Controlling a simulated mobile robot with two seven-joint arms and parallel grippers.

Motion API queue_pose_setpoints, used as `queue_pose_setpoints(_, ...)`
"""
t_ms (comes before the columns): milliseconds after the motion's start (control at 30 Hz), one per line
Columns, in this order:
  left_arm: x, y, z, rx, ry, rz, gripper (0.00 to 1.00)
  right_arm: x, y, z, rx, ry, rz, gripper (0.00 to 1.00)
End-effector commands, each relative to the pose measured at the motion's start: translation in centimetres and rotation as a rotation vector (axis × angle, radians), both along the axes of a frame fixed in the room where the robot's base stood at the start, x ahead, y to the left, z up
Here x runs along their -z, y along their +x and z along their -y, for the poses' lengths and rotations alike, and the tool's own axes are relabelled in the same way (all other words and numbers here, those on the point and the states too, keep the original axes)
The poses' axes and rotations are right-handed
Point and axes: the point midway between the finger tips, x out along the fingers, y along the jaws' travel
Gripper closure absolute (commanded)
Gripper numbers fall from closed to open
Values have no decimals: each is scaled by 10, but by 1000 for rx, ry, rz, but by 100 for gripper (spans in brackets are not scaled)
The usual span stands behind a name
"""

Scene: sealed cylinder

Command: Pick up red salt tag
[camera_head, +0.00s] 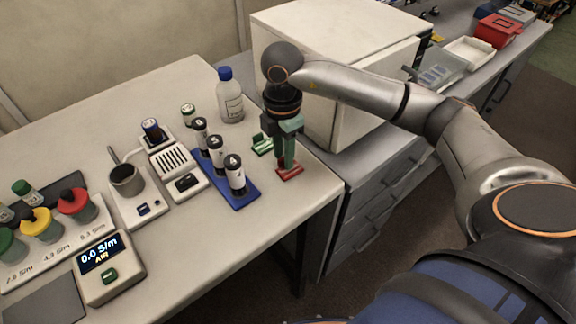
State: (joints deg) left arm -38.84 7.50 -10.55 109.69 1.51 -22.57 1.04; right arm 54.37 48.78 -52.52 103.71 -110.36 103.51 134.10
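The red salt tag (291,174) lies flat on the table near its right edge. My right gripper (287,164) points straight down over it, with its fingertips at or just above the tag. The fingers hide part of the tag, and I cannot tell whether they are apart or closed on it. A green tag (262,145) lies just behind and to the left of the fingers. My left gripper is not in view.
A blue rack (240,196) with several labelled vials stands left of my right gripper. A blue-capped bottle (230,97) stands behind it. A large white box (318,50) is close behind my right arm. A meter (108,268) sits at the front left.

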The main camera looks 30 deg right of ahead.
Motion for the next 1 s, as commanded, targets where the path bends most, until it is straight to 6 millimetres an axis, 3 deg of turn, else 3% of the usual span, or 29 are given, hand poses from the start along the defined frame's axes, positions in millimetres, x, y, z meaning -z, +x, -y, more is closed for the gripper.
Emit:
queue_pose_setpoints(33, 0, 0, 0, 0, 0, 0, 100, 0, 0, 0, 0, 0, 0, 72)
queue_pose_setpoints(300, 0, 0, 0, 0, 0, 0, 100, 0, 0, 0, 0, 0, 0, 100)
queue_pose_setpoints(1000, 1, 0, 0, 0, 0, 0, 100, -5, 0, 0, 0, 1, 2, 100)
